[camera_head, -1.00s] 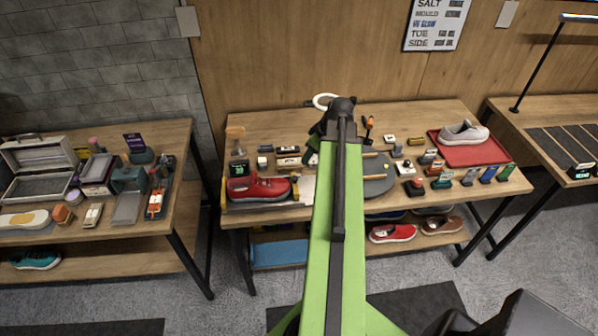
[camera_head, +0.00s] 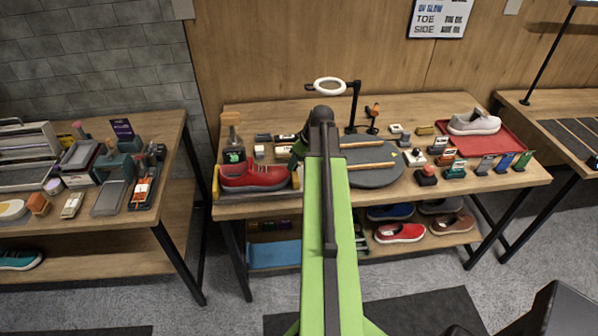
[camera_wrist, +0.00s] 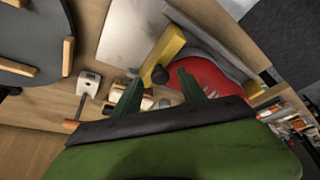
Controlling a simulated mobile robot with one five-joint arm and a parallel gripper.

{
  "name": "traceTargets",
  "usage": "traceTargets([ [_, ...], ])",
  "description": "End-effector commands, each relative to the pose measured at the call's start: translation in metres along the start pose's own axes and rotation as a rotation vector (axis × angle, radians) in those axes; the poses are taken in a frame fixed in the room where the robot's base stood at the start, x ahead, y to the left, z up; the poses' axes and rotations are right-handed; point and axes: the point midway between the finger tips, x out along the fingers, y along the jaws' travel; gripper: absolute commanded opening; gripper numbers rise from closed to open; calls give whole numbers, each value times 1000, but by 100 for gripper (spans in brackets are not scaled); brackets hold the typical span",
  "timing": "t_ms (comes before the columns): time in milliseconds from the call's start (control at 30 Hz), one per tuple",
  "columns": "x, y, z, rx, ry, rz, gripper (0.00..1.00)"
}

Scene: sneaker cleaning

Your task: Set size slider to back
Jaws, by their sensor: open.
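A red shoe (camera_head: 256,175) sits on a pale measuring board (camera_head: 262,193) with yellow end pieces, at the left of the middle table. In the wrist view, the board (camera_wrist: 122,32) shows beside a yellow slider piece (camera_wrist: 163,54) with a black knob, close to the red shoe (camera_wrist: 203,84). My gripper (camera_wrist: 160,90) is open. Its two dark green fingers point towards the yellow piece and the shoe, with nothing between them. I cannot tell whether a finger touches the knob. In the head view my arm mostly hides my gripper (camera_head: 298,150).
A grey round turntable (camera_head: 375,177) with wooden bars lies right of my arm. A red tray (camera_head: 490,145) holds a white shoe. A ring lamp (camera_head: 330,86) stands behind. Another crowded table stands at left.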

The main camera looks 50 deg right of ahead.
Motion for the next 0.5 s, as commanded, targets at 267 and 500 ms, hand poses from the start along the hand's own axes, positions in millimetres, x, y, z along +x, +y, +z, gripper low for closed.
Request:
traceTargets([
  [267,9,0,0,1,0,0,49],
  [500,9,0,0,1,0,0,26],
])
